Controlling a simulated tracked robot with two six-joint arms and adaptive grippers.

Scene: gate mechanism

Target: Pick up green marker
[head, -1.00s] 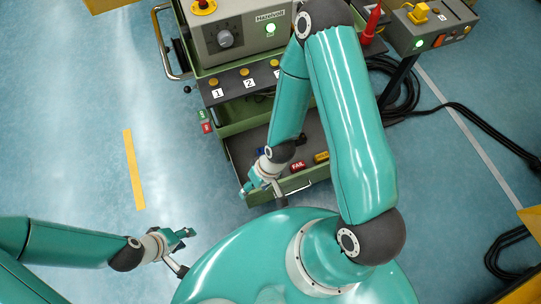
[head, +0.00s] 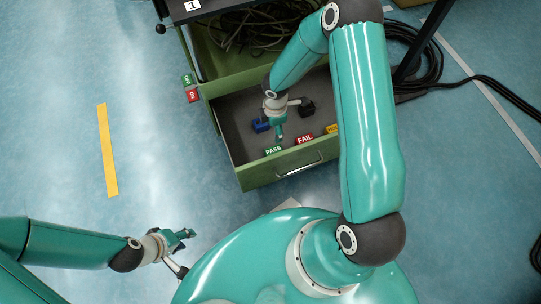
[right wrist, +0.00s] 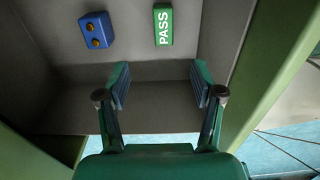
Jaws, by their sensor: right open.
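The green marker, a block lettered PASS (head: 273,151), lies in the open drawer (head: 262,176) near its front wall. It also shows in the right wrist view (right wrist: 163,25), at the top and a little right of centre. My right gripper (head: 279,136) is over the drawer, close to the marker. In the right wrist view my right gripper (right wrist: 160,85) is open and empty, with the marker apart from and beyond the fingertips, roughly between their lines. My left gripper (head: 186,236) is far off at the lower left, over the floor; its opening is unclear.
In the drawer are a red FAIL block (head: 304,139), a yellow block (head: 332,129), a blue block (head: 261,126) with two brass studs, and a dark block (head: 307,107). Drawer walls bound the space. Cables (head: 250,30) lie in the compartment behind.

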